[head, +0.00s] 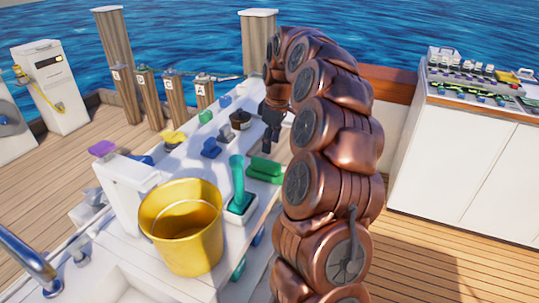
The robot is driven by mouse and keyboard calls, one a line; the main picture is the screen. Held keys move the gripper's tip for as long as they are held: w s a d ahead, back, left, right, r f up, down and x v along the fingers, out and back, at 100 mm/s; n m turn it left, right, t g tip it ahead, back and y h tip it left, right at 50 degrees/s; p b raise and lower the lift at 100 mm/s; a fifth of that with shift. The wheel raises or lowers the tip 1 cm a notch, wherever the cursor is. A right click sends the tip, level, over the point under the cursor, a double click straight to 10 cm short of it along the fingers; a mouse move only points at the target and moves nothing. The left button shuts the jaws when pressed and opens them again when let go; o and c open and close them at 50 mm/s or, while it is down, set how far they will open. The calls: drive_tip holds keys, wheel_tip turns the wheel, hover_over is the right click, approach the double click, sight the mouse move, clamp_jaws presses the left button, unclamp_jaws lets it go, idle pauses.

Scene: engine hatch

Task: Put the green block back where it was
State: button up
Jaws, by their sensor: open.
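A green block (265,170) lies on the white engine-hatch top, near its right edge in the head view. It looks like two green layers or pieces close together. My gripper (271,143) is open and points down, just above and behind the block in the picture. I see nothing between its fingers. My copper-coloured arm hides part of the hatch behind and to the right of the gripper. I cannot tell how wide the gap between fingertips and block is.
A yellow bucket (181,229) stands at the front of the hatch. A teal upright handle (238,184) stands close left of the block. Several coloured knobs and a dark round pot (240,120) sit farther back. A white cabinet (480,165) stands at right.

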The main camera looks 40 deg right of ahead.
drive_tip(key=shift+s+r, duration=0.1)
drive_tip(key=shift+r, duration=1.15)
